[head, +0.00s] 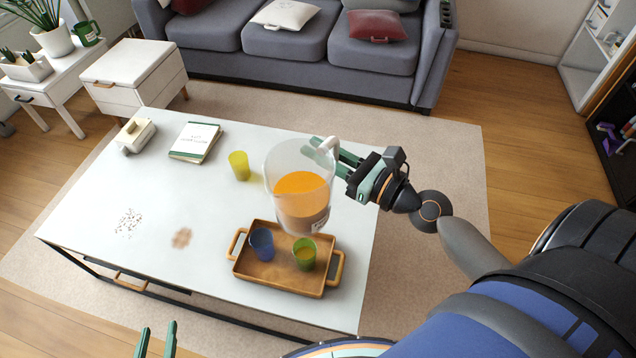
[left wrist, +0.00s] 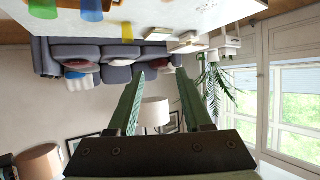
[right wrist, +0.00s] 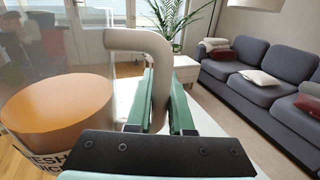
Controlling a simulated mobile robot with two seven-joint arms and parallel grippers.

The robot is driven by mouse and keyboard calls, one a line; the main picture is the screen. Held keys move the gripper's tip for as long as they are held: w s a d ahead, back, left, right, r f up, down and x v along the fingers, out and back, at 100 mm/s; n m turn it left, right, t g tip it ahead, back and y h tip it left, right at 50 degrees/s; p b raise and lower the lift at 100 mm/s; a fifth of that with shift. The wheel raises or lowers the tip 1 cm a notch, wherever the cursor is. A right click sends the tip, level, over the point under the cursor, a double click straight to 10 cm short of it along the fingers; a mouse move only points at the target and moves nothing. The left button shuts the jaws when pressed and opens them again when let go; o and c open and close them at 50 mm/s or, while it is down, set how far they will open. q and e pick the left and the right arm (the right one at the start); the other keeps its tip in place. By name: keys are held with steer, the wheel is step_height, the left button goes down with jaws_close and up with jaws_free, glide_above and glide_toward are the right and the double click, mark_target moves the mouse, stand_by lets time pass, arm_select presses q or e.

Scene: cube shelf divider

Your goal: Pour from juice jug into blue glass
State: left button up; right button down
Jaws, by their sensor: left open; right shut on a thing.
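The clear juice jug (head: 300,187), part full of orange juice, is held about upright, appearing over the far edge of the tray. My right gripper (head: 330,152) is shut on its handle, which also shows in the right wrist view (right wrist: 140,42). The blue glass (head: 262,246) stands upright in the tray's left part, and its inside is too small to judge. It also shows at the top of the left wrist view (left wrist: 91,11). My left gripper (head: 156,340) is open and empty at the bottom edge of the head view, away from the tray.
A green glass (head: 304,256) stands right of the blue one in the wooden tray (head: 275,279). A yellow glass (head: 239,166) stands behind on the white table (head: 150,215). A book (head: 195,141) and a small cream device (head: 135,134) lie farther back.

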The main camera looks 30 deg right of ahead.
arm_select(q)
steer(key=w+d+r+m+t+h+b, duration=0.3)
steer(key=r+t+b, duration=0.35)
steer(key=b, duration=0.75)
arm_select(e)
steer(key=w+d+f+m+h+b, duration=0.15)
steer(key=w+d+f+b, duration=0.35)
steer(key=f, duration=0.6)
steer(key=w+d+f+m+t+h+b, duration=0.1)
steer(key=w+f+h+b, duration=0.15)
steer(key=w+f, duration=0.65)
steer(key=w+d+f+m+h+b, duration=0.1)
steer(key=w+d+f+b, duration=0.25)
steer(key=f, duration=0.95)
arm_select(q)
steer(key=s+r+m+t+h+p, duration=0.2)
steer(key=s+r+m+t+h, duration=0.1)
steer(key=s+r+m+h, duration=0.3)
step_height(320, 180, up, 3)
steer(key=d+h, duration=0.1)
steer(key=h, duration=0.2)
steer(key=shift+f, duration=0.2)
arm_select(e)
steer(key=a+r+n, duration=0.3)
steer(key=a+n, duration=0.2)
steer(key=n, duration=0.5)
steer(key=shift+s+r, duration=0.2)
steer(key=shift+s, duration=0.05)
